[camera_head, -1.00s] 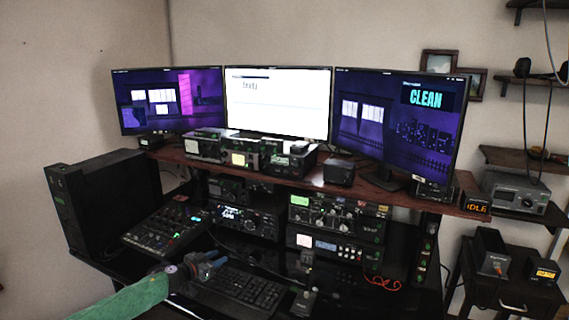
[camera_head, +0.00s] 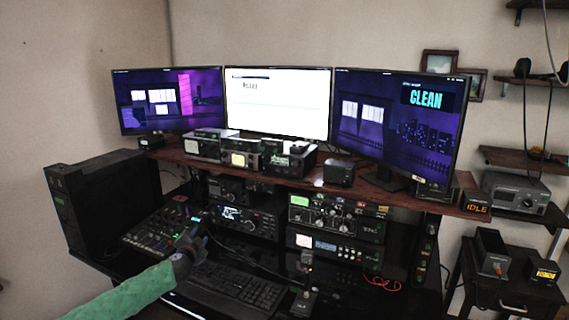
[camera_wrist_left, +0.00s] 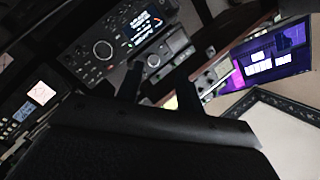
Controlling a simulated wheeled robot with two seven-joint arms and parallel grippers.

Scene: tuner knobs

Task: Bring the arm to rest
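My left arm, in a green sleeve, comes in from the bottom left of the head view. Its dark gripper (camera_head: 198,236) is over the desk, between the mixer and the keyboard, in front of the radios. In the left wrist view the two fingers of the gripper (camera_wrist_left: 158,88) stand apart with nothing seen between them. Beyond them is a radio (camera_wrist_left: 103,50) with a lit display and round knobs. That radio also shows in the head view (camera_head: 245,222), apart from the gripper as far as I can tell. My right gripper is not in view.
A mixer (camera_head: 150,238) lies left of the gripper and a keyboard (camera_head: 236,288) lies to its right. A black PC tower (camera_head: 105,205) stands at the far left. Stacked radios (camera_head: 335,222) sit under a wooden shelf (camera_head: 300,180) carrying monitors. One screen reads CLEAN.

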